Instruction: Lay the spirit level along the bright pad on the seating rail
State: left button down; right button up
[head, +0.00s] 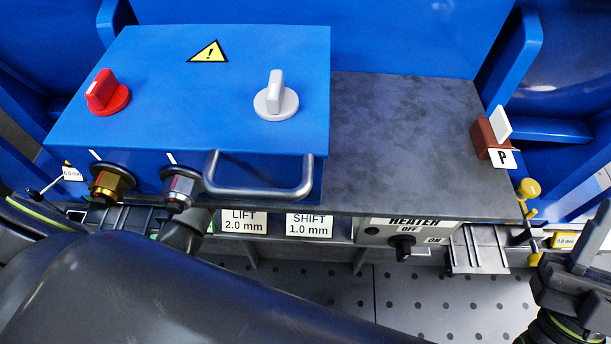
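I cannot pick out the spirit level with certainty in the head view. The seating rail and its bright pad are not clearly identifiable either. The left arm crosses the lower left in dark grey. A dark part that seems to be my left gripper (183,232) shows just below the silver knob (180,186), mostly hidden behind the arm; its fingers cannot be made out. My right gripper (580,262) is at the right edge, close to a small yellow block with a white label (564,240). Whether it is open or holds anything is unclear.
A blue box (215,110) with red and white knobs, a brass knob (110,184) and a bar handle (262,188) stands on a dark grey plate (400,130). A heater switch (403,246), a ribbed metal piece (478,250), a yellow-headed pin (528,188) and a P-marked block (490,140) are to the right.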

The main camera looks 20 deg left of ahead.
pick_arm(q)
jog(key=shift+f, duration=0.35)
dwell(0.3)
jog(key=c, duration=1)
grip_release()
notch_tip(320, 180, up, 10)
jog(key=p, duration=0.4)
jog(key=shift+p, duration=0.3)
